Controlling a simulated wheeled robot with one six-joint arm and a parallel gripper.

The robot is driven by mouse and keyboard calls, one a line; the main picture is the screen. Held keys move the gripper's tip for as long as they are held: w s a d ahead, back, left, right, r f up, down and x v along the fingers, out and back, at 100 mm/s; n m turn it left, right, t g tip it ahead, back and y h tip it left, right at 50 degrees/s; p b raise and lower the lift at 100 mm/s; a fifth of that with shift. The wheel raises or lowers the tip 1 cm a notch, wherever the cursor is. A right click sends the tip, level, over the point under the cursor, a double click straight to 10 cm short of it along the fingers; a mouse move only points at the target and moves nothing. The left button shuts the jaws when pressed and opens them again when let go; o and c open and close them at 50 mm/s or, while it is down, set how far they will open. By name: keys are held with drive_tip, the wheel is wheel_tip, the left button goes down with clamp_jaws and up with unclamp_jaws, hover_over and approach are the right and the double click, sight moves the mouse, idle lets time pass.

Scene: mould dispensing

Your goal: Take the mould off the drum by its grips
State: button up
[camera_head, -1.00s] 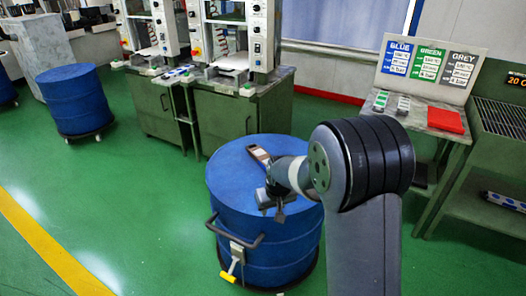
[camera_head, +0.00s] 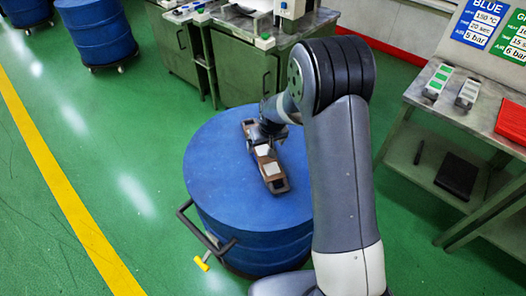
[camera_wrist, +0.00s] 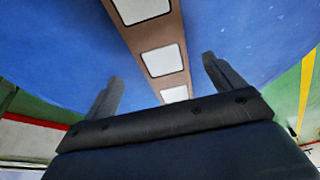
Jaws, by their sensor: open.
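The mould (camera_head: 271,169) is a long brown bar with pale square insets, lying on top of the blue drum (camera_head: 215,165) in the head view. In the wrist view the mould (camera_wrist: 150,40) runs from the top edge down between my two fingers. My gripper (camera_head: 262,138) is over the middle of the mould. In the wrist view my gripper (camera_wrist: 160,85) is open, one finger on each side of the bar, with blue drum top showing between each finger and the mould. Whether the fingers touch the drum top cannot be told. The mould's far part is partly hidden by my wrist.
The drum has a dark handle (camera_head: 206,232) with a yellow lever at its front left. More blue drums (camera_head: 97,32) stand at the back left. Green machine cabinets (camera_head: 245,62) stand behind. A work table (camera_head: 455,105) with a red item is on the right. The floor at left is clear.

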sight(263, 149)
drive_tip(key=x, duration=0.4)
drive_tip(key=shift+a, duration=0.25)
drive_tip(key=shift+c, duration=0.6)
drive_tip(key=c, duration=1.5)
drive_tip(key=shift+w+r, duration=0.1)
